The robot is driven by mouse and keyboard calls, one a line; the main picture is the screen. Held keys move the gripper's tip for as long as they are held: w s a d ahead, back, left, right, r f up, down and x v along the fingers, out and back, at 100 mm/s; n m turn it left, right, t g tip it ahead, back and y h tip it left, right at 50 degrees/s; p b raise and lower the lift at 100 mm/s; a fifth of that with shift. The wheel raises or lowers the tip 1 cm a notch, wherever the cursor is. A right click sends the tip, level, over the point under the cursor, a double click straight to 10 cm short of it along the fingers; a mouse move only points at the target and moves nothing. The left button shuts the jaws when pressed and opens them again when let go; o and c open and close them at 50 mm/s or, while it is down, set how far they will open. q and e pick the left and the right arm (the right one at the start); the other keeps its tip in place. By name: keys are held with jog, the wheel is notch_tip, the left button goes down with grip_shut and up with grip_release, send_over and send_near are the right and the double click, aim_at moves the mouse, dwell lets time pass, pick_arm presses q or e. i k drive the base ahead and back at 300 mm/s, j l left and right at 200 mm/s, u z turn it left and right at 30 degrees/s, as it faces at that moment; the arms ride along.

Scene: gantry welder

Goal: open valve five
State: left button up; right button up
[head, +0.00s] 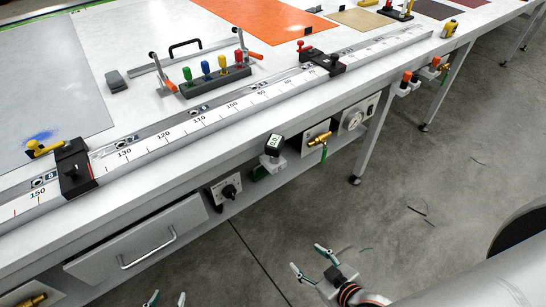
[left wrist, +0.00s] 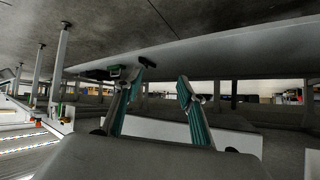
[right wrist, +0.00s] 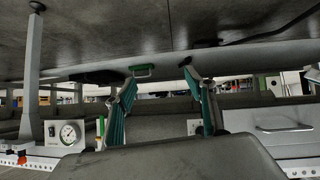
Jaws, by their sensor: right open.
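Several brass valves sit along the front of the bench in the head view. Another brass valve (head: 32,300) is cut by the bottom left edge, and a further one (head: 444,70) is near the far leg. I cannot read which is number five. My right gripper (head: 310,261) is open and empty, below and in front of the bench, apart from every valve. My left gripper (head: 166,300) is open; only its fingertips show at the bottom edge.
The drawer (head: 140,242) has a protruding handle. A bench leg (head: 376,140) stands right of the gauge. The floor (head: 400,210) in front is mostly clear.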

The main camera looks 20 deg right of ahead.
aim_at(325, 149)
jog(key=i+l+z, duration=0.1)
jog(key=l+z, duration=0.15)
jog(key=z, duration=0.15)
jog(key=i+l+z, duration=0.15)
jog(key=z, duration=0.3)
